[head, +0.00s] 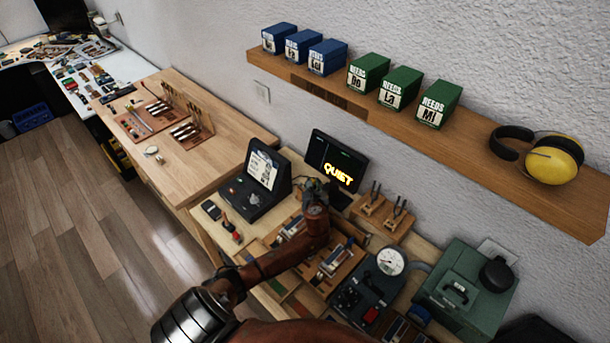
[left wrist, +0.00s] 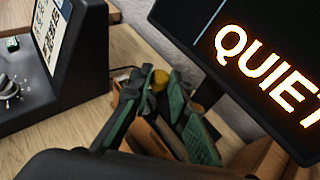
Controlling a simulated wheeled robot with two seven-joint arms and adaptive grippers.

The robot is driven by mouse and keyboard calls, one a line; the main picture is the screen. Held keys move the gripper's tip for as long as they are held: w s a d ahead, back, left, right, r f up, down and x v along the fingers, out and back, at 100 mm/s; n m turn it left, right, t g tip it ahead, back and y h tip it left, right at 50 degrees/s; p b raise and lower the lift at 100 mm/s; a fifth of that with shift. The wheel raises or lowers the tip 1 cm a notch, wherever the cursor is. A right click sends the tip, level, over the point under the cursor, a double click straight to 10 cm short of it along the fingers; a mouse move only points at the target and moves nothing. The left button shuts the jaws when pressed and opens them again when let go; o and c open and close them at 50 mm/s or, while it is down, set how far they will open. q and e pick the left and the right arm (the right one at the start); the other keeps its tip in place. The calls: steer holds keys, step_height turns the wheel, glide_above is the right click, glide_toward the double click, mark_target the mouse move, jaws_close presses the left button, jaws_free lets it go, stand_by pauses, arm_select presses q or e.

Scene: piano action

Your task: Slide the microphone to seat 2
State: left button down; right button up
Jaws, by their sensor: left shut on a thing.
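My left gripper (head: 316,190) is over the workbench, just in front of the dark screen reading QUIET (head: 338,174). In the left wrist view its two green-padded fingers (left wrist: 158,95) close around a small thing with a round yellow-brown top, apparently the microphone (left wrist: 159,79). Most of the microphone is hidden by the fingers, and I cannot tell whether it touches the bench. The screen also shows at the right of the wrist view (left wrist: 225,75). I can read no seat numbers, so I cannot tell which place is seat 2. My right gripper is not in view.
A black console (head: 256,185) stands left of the gripper. Wooden trays (head: 335,268), a dial gauge (head: 391,261) and a green case (head: 466,290) crowd the bench to the right. A wall shelf (head: 420,140) holds boxes and yellow earmuffs (head: 552,163).

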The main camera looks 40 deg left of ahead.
arm_select(q)
steer(key=s+d+p, duration=0.1)
steer(key=d+p, duration=0.4)
steer(key=d, duration=1)
steer(key=shift+s+d, duration=0.15)
steer(key=shift+d, duration=0.15)
steer(key=c, duration=2)
jaws_free()
steer(key=shift+o, duration=0.8)
steer(key=v, duration=1.2)
steer(key=shift+s+a, duration=0.1)
steer(key=shift+a, duration=0.05)
